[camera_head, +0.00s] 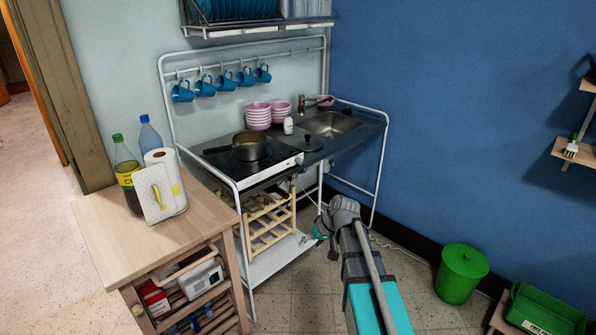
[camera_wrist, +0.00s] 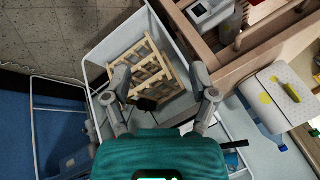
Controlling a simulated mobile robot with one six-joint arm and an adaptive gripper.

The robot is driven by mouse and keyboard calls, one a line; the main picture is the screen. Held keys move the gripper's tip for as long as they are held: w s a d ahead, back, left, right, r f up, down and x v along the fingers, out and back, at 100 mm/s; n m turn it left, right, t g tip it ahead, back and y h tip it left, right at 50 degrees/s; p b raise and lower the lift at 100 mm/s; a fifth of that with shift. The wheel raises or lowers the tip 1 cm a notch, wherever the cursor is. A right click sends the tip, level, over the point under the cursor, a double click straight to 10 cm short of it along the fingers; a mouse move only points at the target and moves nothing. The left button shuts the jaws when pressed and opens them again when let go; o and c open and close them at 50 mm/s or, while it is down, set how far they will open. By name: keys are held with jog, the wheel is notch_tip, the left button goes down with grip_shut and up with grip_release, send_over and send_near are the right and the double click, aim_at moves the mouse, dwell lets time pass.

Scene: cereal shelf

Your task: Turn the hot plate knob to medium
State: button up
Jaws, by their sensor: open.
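The hot plate (camera_head: 272,174) sits on the left of the metal kitchen unit, with a white front panel and a dark top. Neither the knob nor the hot plate can be clearly identified in the wrist view.
A wooden rack (camera_head: 268,220) stands on the unit's lower shelf. A wooden cart (camera_head: 140,235) with bottles and a paper roll is at left. The sink (camera_head: 332,124) is right of the hot plate. A green bin (camera_head: 461,273) stands on the floor at right.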

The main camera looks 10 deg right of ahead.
jog(key=w+f+t+y+b, duration=0.1)
jog(key=w+t+y+b, duration=0.15)
jog(key=w, duration=0.65)
jog(key=m+t+y+b, duration=0.2)
jog(key=t+y+b, duration=0.1)
jog(key=t+b, duration=0.6)
send_near(301, 162)
jog(key=v, duration=0.3)
jog(key=shift+s+d+f, duration=0.1)
jog(key=shift+s+d, duration=0.05)
jog(key=shift+d, duration=0.05)
jog(key=x, duration=1.3)
jog(key=shift+w+a, duration=0.25)
jog(key=shift+w, duration=0.05)
